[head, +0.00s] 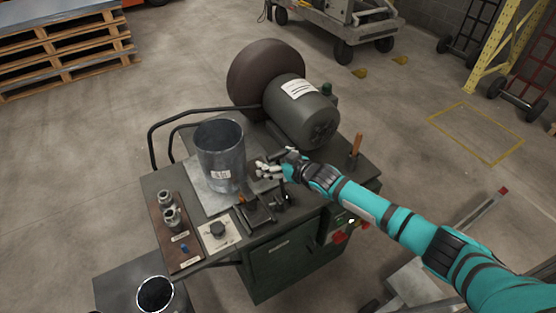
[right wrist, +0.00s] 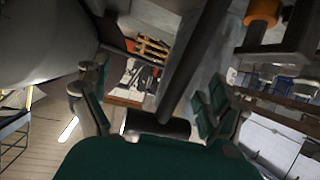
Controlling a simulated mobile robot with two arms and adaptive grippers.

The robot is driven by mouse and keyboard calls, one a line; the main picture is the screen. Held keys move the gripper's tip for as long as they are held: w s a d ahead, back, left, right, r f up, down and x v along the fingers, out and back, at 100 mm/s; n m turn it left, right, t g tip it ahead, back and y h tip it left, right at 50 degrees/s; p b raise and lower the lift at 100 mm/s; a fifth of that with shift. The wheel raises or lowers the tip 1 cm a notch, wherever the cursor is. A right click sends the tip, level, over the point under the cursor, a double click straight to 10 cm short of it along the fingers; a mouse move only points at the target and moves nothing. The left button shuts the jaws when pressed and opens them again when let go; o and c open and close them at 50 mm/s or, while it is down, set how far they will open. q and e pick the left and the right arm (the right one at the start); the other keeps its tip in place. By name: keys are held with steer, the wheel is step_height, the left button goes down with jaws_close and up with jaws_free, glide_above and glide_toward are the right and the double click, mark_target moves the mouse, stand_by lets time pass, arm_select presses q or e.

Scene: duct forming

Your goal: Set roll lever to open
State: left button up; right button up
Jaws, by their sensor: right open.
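The forming machine (head: 285,245) is a dark green cabinet with a motor (head: 300,112) on top. My right gripper (head: 268,167) is over its top, between the grey metal cylinder (head: 218,155) and the motor. A small dark lever (head: 286,190) stands just below my gripper; I cannot tell surely that it is the roll lever. In the right wrist view my gripper (right wrist: 150,100) is open, with teal-padded fingers apart. A dark bar (right wrist: 185,65) passes between or behind them; contact cannot be told. My left gripper is not in view.
A brown board with metal fittings (head: 168,215) and a white plate with a dark knob (head: 218,232) lie at the machine's left front. An orange-handled lever (head: 356,146) stands at its right. Pallets (head: 65,60) are far behind.

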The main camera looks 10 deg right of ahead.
mark_target(279, 153)
steer(key=shift+a+r+p, duration=0.25)
steer(key=shift+r+p, duration=0.35)
steer(key=shift+r, duration=0.6)
steer(key=shift+s+d+r+p, duration=0.2)
steer(key=shift+s+r+p, duration=0.3)
steer(key=shift+r+p, duration=0.3)
steer(key=shift+s+d+r+p, duration=0.4)
steer(key=shift+r+p, duration=0.3)
steer(key=shift+p, duration=0.55)
steer(key=s+d+r+p, duration=0.2)
steer(key=s+r+p, duration=0.1)
steer(key=r, duration=0.3)
steer(key=s+d+r+p, duration=0.3)
steer(key=s+r+p, duration=0.1)
steer(key=r, duration=0.2)
steer(key=shift+r, duration=0.3)
